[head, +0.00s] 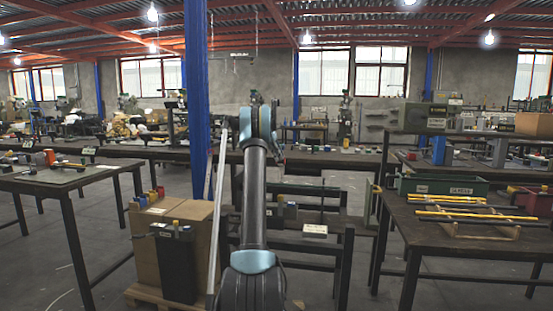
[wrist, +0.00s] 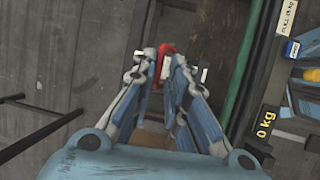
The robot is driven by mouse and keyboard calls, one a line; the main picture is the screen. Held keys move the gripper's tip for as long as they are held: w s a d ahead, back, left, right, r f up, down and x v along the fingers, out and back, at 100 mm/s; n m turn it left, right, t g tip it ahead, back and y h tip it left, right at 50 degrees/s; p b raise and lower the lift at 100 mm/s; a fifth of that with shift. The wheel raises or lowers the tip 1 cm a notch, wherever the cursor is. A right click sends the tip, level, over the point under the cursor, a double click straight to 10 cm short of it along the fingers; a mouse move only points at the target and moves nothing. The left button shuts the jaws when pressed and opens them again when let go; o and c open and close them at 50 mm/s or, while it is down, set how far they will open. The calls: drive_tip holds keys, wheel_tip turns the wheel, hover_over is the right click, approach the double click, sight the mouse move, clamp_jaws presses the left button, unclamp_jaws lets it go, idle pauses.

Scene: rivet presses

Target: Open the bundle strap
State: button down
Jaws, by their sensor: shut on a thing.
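In the wrist view, my gripper (wrist: 166,62) has its fingertips closed on a small red piece (wrist: 165,48) with a pale patch below it. The fingers hide most of it, so I cannot tell whether it is part of a strap. In the head view my arm reaches up and away from me, and its gripper end is not clearly visible. A bundle of yellow and dark bars (head: 475,216) lies on a wooden cradle on the right table. No strap can be made out on it.
In the wrist view a green edge (wrist: 246,75) and a "0 kg" label (wrist: 265,122) lie to the right. In the head view a blue post (head: 197,80) stands just left of my arm. Cardboard boxes (head: 195,228) stand at lower left, and a green bin (head: 445,187) is on the right table.

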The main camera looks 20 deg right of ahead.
drive_tip(key=shift+w+d, duration=0.15)
drive_tip(key=shift+d, duration=0.1)
drive_tip(key=c, duration=1.7)
unclamp_jaws()
drive_tip(key=shift+f, duration=0.1)
drive_tip(key=shift+v, duration=5.95)
